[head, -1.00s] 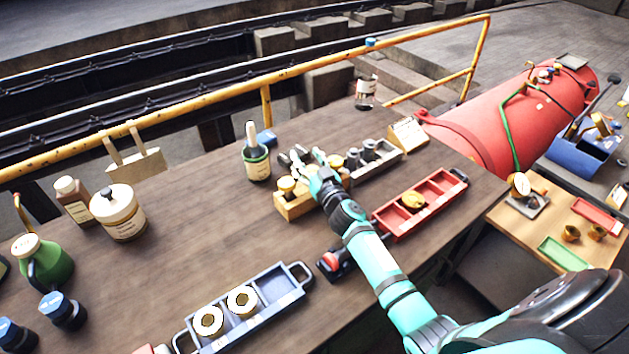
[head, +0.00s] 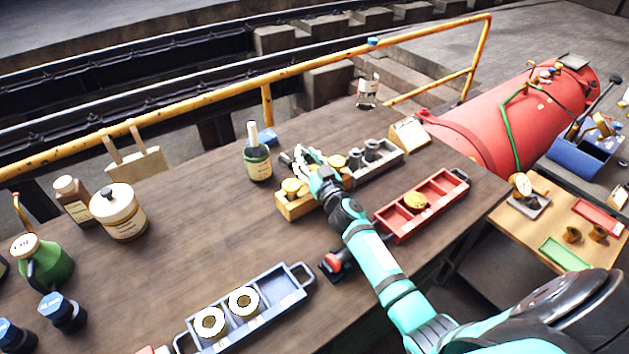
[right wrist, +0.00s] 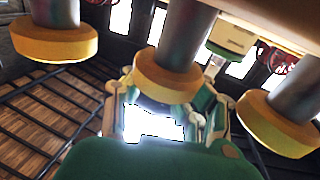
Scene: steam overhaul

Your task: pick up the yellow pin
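A wooden block (head: 297,206) stands on the bench and bears several pieces with yellow heads, among them a yellow-headed pin (head: 291,187) at its left end. My right gripper (head: 304,157) is over this block and hides part of it. The right wrist view shows three grey-shafted pins with yellow heads: one at left (right wrist: 52,42), one in the middle (right wrist: 167,74) and one at right (right wrist: 276,125). The green fingers lie apart to either side of the middle pin; contact cannot be made out. Which one is the task's pin is unclear. My left gripper is out of view.
A red tray (head: 398,231) with a yellow round piece (head: 415,201) lies right of the block. A grey tray (head: 377,166) with grey cylinders adjoins the block. A dark bottle (head: 257,160) stands close left.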

